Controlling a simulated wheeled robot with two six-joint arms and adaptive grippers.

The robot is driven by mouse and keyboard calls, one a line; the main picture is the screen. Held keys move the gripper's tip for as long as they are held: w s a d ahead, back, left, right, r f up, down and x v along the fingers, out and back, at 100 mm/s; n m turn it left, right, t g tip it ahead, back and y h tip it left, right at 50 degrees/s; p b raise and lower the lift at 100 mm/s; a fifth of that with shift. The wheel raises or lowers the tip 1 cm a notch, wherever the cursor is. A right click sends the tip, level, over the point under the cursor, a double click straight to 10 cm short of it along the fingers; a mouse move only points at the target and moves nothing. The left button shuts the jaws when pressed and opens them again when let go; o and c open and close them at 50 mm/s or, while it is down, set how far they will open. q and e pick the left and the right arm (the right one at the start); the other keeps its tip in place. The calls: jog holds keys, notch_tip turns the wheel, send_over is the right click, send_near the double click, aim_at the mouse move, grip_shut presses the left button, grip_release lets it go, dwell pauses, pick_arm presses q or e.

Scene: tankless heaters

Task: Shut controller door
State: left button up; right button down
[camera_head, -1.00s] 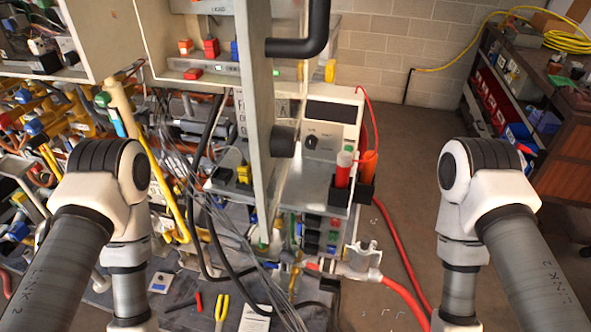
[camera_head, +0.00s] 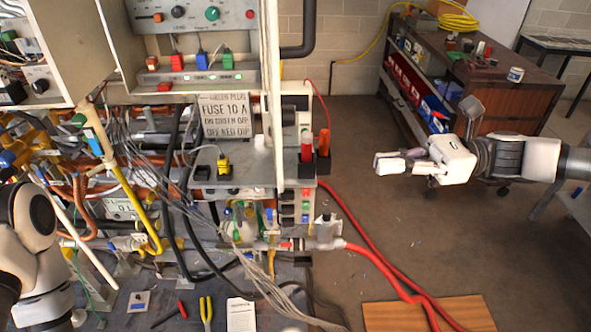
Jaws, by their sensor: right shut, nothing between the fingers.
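The controller (camera_head: 188,75) is an open beige box at the upper left, with colored plugs, small green lights and round buttons inside. Its door (camera_head: 272,95) stands open and shows nearly edge-on along the box's right side. My right gripper (camera_head: 380,164) is shut and empty, pointing left over the open floor. It is right of the door and lower than the handle, touching neither. Of my left arm only links show at the lower left; its gripper is out of view.
Red and orange tools (camera_head: 306,147) stand upright beside the door's lower end. Red hoses (camera_head: 365,252) run along the floor. A wooden board (camera_head: 430,314) lies at the lower right. A cluttered workbench (camera_head: 520,88) stands behind my right arm. The floor between is clear.

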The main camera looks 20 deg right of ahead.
jog(key=w+a, duration=0.3)
jog(key=a, duration=1)
jog(key=shift+a, duration=0.4)
jog(key=shift+d+f, duration=0.1)
jog(key=shift+d, duration=0.05)
